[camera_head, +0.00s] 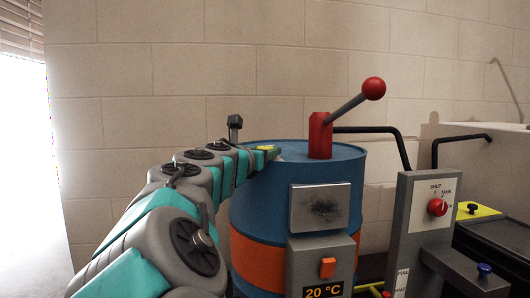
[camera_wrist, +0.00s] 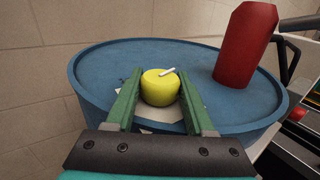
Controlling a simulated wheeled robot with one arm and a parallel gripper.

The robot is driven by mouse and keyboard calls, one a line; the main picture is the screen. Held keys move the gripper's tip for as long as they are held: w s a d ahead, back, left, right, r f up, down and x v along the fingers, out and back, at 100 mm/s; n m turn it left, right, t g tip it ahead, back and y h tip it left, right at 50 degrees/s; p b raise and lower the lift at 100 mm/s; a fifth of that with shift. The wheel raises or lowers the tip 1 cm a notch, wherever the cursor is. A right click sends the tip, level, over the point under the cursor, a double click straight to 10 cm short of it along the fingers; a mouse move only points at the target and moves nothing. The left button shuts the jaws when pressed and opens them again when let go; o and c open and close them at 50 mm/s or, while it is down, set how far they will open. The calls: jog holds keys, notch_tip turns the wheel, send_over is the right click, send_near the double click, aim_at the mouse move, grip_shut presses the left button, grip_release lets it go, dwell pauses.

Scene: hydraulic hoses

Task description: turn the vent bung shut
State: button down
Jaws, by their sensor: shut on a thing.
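The vent bung (camera_wrist: 160,90) is a round yellow cap on top of the blue drum (camera_wrist: 85,65). A short white mark on the cap points to the right and slightly up in the wrist view. My gripper (camera_wrist: 159,78) has its two green fingers on either side of the bung and is shut on it. In the head view my arm reaches in from the lower left to the drum's top, and only a little yellow of the bung shows by the gripper tip (camera_head: 270,151). A pale label lies partly hidden under the bung.
A red pump body (camera_head: 319,136) with a grey lever and red ball (camera_head: 374,88) stands on the drum, right of the bung. A black pipe (camera_head: 390,133) runs right from it. A grey panel with a red knob (camera_head: 437,207) stands at the right.

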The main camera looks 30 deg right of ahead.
jog(key=n+t+y, duration=0.2)
jog(key=shift+s+d+t+y, duration=0.1)
jog(key=shift+t+y, duration=0.2)
jog(key=shift+y, duration=0.1)
jog(key=shift+n+t+y, duration=1.1)
jog(key=shift+n+y, duration=0.5)
jog(key=shift+y, duration=0.3)
jog(key=shift+c, duration=1.3)
grip_release()
jog(key=shift+r, duration=0.1)
